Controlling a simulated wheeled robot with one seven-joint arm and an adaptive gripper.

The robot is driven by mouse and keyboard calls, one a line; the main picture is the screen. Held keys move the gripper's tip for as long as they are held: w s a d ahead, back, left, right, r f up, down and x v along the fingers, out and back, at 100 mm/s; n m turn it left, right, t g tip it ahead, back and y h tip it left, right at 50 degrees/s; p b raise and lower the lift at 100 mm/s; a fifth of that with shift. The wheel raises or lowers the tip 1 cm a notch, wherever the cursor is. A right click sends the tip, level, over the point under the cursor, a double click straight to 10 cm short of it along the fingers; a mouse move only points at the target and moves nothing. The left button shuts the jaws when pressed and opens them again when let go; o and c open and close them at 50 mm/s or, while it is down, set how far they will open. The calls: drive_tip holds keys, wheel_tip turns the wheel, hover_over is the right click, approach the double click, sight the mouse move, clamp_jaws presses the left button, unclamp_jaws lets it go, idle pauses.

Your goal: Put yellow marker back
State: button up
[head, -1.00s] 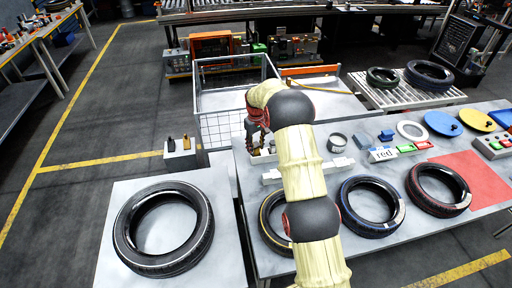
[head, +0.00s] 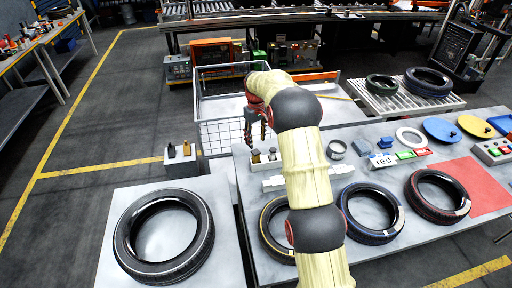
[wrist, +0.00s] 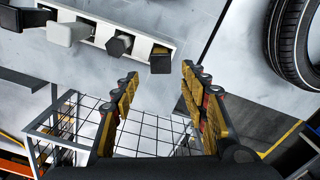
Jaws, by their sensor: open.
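My gripper (head: 256,142) is open and empty in the head view, just above the white holder (head: 262,167) at the table's left end. A yellow-brown marker (head: 256,157) stands in that holder beside a dark one (head: 272,154). In the wrist view my gripper's fingers (wrist: 160,78) are spread, with nothing between them. The white holder (wrist: 88,18) lies beyond the fingertips and bears several dark or pale pieces. The piece at its right end shows a yellow edge (wrist: 160,50), and the fingers are apart from it.
A small block (head: 180,162) with two upright pieces stands left of the table. A wire cage (head: 222,136) is behind my gripper. A tyre (head: 163,238) lies on the left stand, and more tyres (head: 372,212) lie along the table front.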

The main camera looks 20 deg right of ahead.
drive_tip(key=s+a+r+t, duration=0.1)
drive_tip(key=s+a+r, duration=0.25)
drive_tip(key=r, duration=0.45)
drive_tip(key=s+a+r, duration=0.2)
drive_tip(key=s+r, duration=0.3)
drive_tip(key=r, duration=0.4)
drive_tip(key=s+a+r+m+t, duration=0.15)
drive_tip(key=s+a+r, duration=0.25)
drive_tip(key=s+r, duration=0.55)
drive_tip(key=s+a+f+t, duration=0.1)
drive_tip(key=s+a+f, duration=0.1)
drive_tip(key=s, duration=1.2)
drive_tip(key=s+a+f+t, duration=0.1)
drive_tip(key=s+a, duration=0.3)
drive_tip(key=s, duration=1.1)
drive_tip(key=shift+f+m+t, duration=0.35)
drive_tip(key=shift+t, duration=0.2)
